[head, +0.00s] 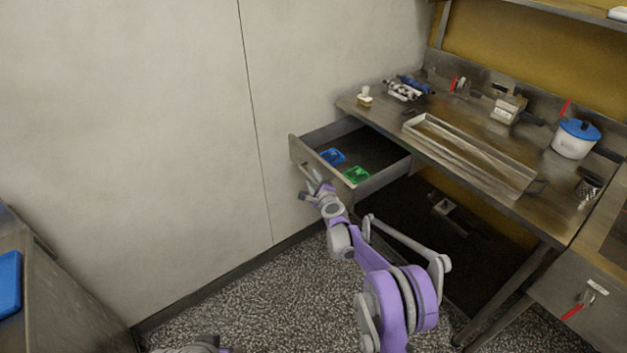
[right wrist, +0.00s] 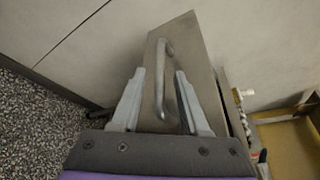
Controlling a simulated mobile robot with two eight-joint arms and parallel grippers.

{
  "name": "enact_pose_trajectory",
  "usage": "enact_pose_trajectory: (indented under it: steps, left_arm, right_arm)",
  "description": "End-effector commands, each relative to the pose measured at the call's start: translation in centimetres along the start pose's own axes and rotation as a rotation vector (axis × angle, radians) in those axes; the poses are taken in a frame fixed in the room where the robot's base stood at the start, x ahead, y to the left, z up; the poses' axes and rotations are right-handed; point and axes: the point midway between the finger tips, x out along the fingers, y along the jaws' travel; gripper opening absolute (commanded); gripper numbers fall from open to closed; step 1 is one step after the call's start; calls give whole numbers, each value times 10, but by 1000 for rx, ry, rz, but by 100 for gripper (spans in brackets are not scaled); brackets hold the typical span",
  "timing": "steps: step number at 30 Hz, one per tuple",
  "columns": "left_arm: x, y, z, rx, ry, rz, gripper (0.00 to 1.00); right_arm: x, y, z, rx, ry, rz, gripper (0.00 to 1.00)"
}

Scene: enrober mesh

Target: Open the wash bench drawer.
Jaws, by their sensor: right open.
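The wash bench drawer (head: 378,183) is pulled well out from under the left end of the steel bench (head: 473,187). A blue item (head: 332,156) and a green item (head: 356,175) lie inside it. My right gripper (head: 311,181) is at the drawer's front. In the right wrist view, the drawer front (right wrist: 186,48) faces me with its bar handle (right wrist: 161,72). The two fingers of my right gripper (right wrist: 160,76) are apart, one on each side of the handle; I cannot tell whether they touch it. My left gripper is not in view.
A long metal tray (head: 470,152), a white pot with a blue lid (head: 574,139) and small tools stand on the bench. A wall (head: 190,130) is close to the left of the drawer. Another bench (head: 50,290) is at lower left. Speckled floor (head: 285,300) lies between.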

Motion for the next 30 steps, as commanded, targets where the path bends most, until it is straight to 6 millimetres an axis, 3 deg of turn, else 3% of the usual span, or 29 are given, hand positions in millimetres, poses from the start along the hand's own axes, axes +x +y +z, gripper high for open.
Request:
enact_pose_trajectory:
  steps: [8,21,30]
  left_arm:
    - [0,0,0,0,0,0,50]
    - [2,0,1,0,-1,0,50]
    - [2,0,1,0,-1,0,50]
  right_arm:
    - [-13,-1,0,0,0,0,45]
    - [-94,0,0,0,0,0,45]
    - [-109,0,0,0,0,0,45]
